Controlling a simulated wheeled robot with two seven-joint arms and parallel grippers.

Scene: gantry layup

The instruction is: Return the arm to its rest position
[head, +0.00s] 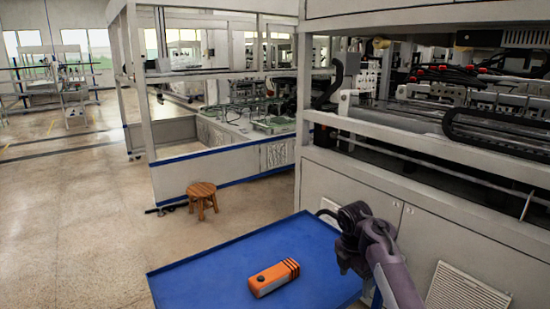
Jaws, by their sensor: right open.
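My right arm rises from the lower right, and my right gripper (334,240) hangs above the right part of the blue table (205,275). The gripper is open, with nothing seen between its fingers. An orange device (273,278) with dark stripes at one end and a dark spot near the other lies on the table, left of the gripper and apart from it. My left gripper is not in view.
Large grey machine cabinets (400,190) with a vent panel stand close behind and right of my right arm. A wooden stool (202,198) stands on the floor beyond the table. The floor (75,215) on the left is mostly clear.

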